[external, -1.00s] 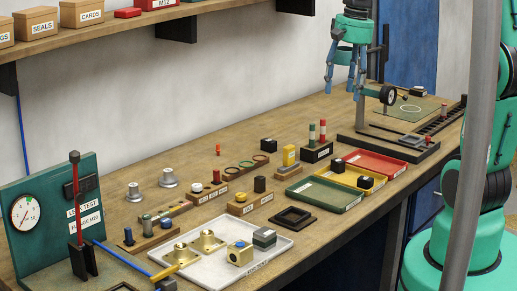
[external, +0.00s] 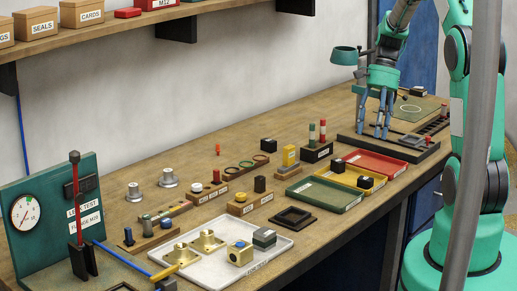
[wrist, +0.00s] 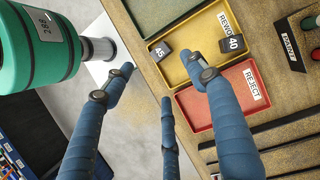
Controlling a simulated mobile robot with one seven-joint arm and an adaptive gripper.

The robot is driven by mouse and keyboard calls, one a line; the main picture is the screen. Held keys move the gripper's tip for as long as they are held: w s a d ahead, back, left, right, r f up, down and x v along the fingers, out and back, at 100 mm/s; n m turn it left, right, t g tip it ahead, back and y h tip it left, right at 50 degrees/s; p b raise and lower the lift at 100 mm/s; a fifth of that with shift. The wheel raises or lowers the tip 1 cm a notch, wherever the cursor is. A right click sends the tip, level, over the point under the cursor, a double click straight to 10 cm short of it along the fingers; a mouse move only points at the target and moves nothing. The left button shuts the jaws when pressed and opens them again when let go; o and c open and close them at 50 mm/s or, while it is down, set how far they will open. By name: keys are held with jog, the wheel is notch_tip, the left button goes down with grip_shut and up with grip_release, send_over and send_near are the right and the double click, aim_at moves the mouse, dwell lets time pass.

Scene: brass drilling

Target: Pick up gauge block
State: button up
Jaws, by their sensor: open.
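No block in view carries a readable "gauge" label, so I cannot tell for sure which one is meant. Two dark blocks lie in the yellow tray (wrist: 187,72): one marked 45 (wrist: 160,52) and one marked 40 (wrist: 232,45). In the external view they are the dark block at the back (external: 338,164) and the one at the front (external: 365,183). My gripper (external: 377,134) has blue fingers, spread open and empty, above the bench's right part, behind and right of the trays.
A red tray (wrist: 213,110) labelled REJECT and a green tray (external: 325,196) flank the yellow one. A dark rack with red-and-white and green pegs (external: 316,151) stands close by. A dark-edged fixture board (external: 400,147) lies under my gripper. The bench's front edge is near the trays.

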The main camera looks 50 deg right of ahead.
jog(key=shift+d+f, duration=0.1)
jog(key=shift+f, duration=0.05)
jog(key=b, duration=0.1)
send_over(366, 178)
jog(key=d, duration=0.2)
jog(key=shift+w+d+f, duration=0.1)
jog(key=shift+w+f, duration=0.05)
jog(key=shift+f, duration=1.85)
jog(key=shift+w+f, duration=0.15)
jog(key=shift+f, duration=1.8)
jog(key=shift+b+x, duration=0.9)
jog(key=shift+x, duration=1.7)
jog(key=shift+d, duration=0.1)
grip_shut()
jog(key=shift+r, duration=0.1)
